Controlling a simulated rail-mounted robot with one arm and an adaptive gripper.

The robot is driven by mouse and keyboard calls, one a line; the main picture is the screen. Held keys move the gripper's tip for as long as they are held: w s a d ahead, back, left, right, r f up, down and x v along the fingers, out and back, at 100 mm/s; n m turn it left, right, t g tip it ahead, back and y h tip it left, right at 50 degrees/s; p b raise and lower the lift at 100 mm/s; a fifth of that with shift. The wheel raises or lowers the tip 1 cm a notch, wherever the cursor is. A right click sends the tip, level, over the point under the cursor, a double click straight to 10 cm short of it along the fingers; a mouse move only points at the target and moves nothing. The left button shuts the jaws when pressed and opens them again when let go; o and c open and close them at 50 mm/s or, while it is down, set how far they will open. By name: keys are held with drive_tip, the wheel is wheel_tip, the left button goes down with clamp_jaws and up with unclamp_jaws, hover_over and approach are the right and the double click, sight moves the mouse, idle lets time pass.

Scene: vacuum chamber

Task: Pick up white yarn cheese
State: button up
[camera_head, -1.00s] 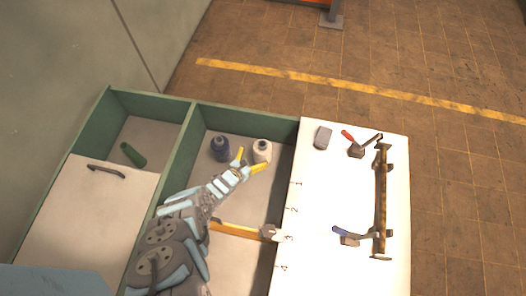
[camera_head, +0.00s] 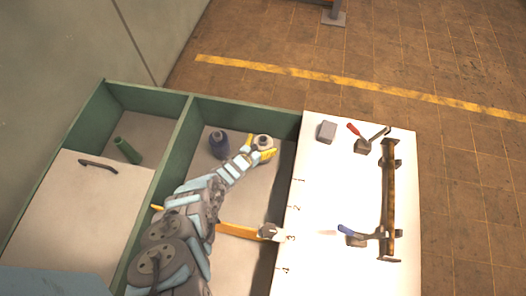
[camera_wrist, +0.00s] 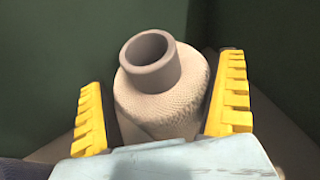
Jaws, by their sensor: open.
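The white yarn cheese (camera_head: 263,141) stands in the far right corner area of the green-walled compartment. In the wrist view the white yarn cheese (camera_wrist: 163,100) shows its grey-brown core tube at the top, and it sits between the two yellow fingers. My gripper (camera_head: 262,154) is open around it; in the wrist view my gripper (camera_wrist: 160,108) has one finger on each side, with a visible gap at the right finger. Whether the left finger touches the yarn I cannot tell. The lower part of the yarn is hidden by the gripper.
A dark blue yarn cheese (camera_head: 219,145) stands just left of my gripper. A green tube (camera_head: 127,151) is in the left compartment. Green walls (camera_head: 245,114) enclose the bin. A white panel (camera_head: 335,200) with a grey block, handles and a bar lies to the right.

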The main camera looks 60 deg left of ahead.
drive_tip(key=c, duration=1)
